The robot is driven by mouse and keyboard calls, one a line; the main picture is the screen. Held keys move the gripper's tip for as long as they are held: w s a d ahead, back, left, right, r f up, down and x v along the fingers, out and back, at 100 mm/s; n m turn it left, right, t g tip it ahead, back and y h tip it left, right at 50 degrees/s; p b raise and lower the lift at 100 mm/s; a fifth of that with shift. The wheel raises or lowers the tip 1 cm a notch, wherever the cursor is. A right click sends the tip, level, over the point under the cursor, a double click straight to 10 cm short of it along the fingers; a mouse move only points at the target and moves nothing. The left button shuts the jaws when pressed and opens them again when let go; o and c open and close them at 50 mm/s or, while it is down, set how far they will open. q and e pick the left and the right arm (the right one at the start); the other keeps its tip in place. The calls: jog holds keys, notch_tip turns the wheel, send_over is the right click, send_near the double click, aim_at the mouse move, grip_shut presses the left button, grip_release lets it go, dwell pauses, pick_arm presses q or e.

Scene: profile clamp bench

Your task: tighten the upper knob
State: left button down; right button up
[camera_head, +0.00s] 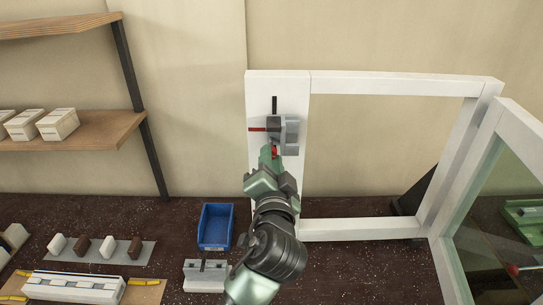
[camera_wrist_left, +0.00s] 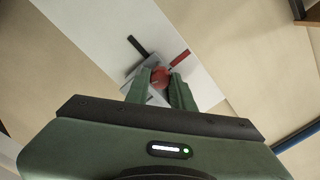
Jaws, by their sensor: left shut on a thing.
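A grey clamp (camera_head: 290,136) sits on the white upright profile (camera_head: 256,92) at the left of the white frame. It also shows in the left wrist view (camera_wrist_left: 137,76). My left gripper (camera_head: 268,156) reaches up to the clamp from below. In the left wrist view its two fingers (camera_wrist_left: 160,84) are shut on a round red knob (camera_wrist_left: 160,75), at the face of the clamp. A red bar (camera_head: 257,129) and a black bar (camera_head: 275,104) stand out beside the clamp. My gripper hides part of the clamp, and I see no second knob. My right gripper is not in view.
A blue bin (camera_head: 216,224) and a grey-white block (camera_head: 203,278) stand on the dark bench left of my arm. Further left are small brown and white pieces on a grey strip (camera_head: 138,250). Wooden shelves (camera_head: 100,130) hang upper left. A glass-panelled frame (camera_head: 510,150) stands at the right.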

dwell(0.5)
pick_arm(q)
jog(key=c, duration=1.2)
grip_release()
jog(key=shift+w, duration=0.15)
jog(key=s+b, duration=0.3)
jog(key=s, duration=0.4)
jog(key=shift+s+f, duration=0.15)
jog(key=shift+s, duration=0.25)
